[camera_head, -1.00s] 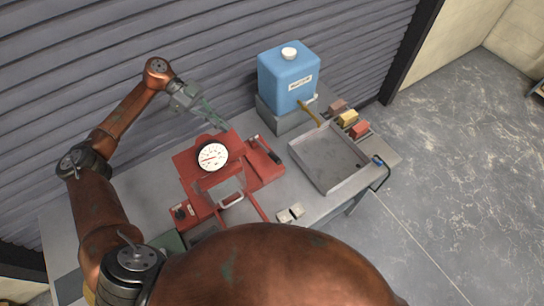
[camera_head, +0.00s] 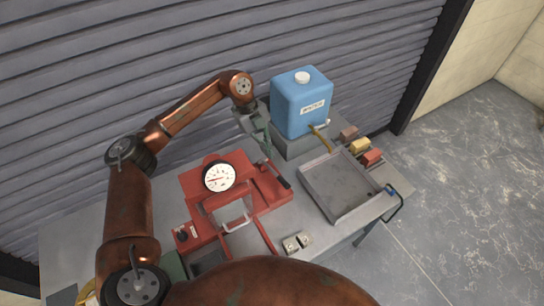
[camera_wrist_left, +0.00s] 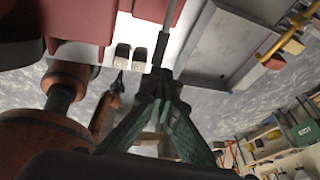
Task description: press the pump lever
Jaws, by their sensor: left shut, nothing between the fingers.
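The red press (camera_head: 197,185) with a round white gauge (camera_head: 219,177) stands on the grey bench. Its pump lever (camera_head: 276,175), with a dark grip, lies at the press's right side. My left gripper (camera_head: 267,150) comes down just behind the lever's far end, its fingers together and empty. In the left wrist view the green-grey fingers (camera_wrist_left: 160,75) meet at their tips, near a grey rod. I cannot tell whether they touch the lever. My right gripper does not show.
A blue canister (camera_head: 301,105) on a grey block stands close to the right of the left gripper. A shallow grey tray (camera_head: 340,188) lies to the right, with small coloured blocks (camera_head: 360,147) behind it. Two small pale pieces (camera_head: 298,243) lie near the front edge.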

